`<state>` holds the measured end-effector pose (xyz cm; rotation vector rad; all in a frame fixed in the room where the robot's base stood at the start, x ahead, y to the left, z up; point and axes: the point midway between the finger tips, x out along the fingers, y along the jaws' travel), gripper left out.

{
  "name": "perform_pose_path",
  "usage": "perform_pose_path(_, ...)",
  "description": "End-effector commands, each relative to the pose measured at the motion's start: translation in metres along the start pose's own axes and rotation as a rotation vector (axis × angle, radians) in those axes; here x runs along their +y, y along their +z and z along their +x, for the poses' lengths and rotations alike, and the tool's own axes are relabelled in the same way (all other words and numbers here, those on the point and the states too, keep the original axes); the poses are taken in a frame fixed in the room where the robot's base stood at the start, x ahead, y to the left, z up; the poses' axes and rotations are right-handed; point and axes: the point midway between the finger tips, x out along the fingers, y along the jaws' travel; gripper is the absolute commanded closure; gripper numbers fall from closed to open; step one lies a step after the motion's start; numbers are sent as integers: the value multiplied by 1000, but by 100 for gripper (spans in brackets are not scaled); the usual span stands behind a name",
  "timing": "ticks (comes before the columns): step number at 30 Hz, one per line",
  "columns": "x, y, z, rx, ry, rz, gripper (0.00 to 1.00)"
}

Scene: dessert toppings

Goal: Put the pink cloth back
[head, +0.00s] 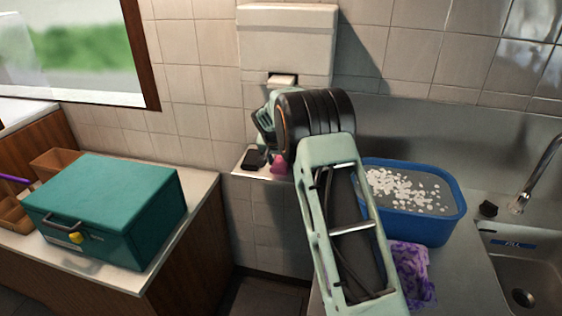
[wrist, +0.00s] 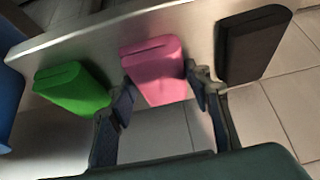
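The pink cloth (wrist: 155,68) is a folded block at the edge of a pale ledge in the wrist view, between a green block (wrist: 72,90) and a dark block (wrist: 253,45). It also shows in the head view (head: 279,165) on the small wall shelf (head: 244,171), partly hidden by my arm. My gripper (wrist: 160,80) has its fingers apart, one on each side of the pink cloth. The right fingertip is very close to the cloth; a small gap seems to show on the left. I cannot tell whether either touches. The gripper is mostly hidden in the head view.
A white dispenser (head: 287,40) hangs above the shelf. A blue tub (head: 430,228) with white pieces and a purple cloth (head: 412,268) are on the right counter, by the sink (head: 520,275). A teal box (head: 105,200) stands on the left counter.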

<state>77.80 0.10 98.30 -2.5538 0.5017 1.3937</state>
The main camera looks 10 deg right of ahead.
Motion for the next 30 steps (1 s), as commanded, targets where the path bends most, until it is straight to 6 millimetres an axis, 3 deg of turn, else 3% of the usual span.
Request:
perform_pose_path(4,0,0,0,0,0,0,38)
perform_pose_path(16,0,-2,-6,1,0,-1,38)
perform_pose_path(20,-1,-3,-22,4,-2,0,38)
perform_pose_path(30,0,-2,-86,3,-2,0,38)
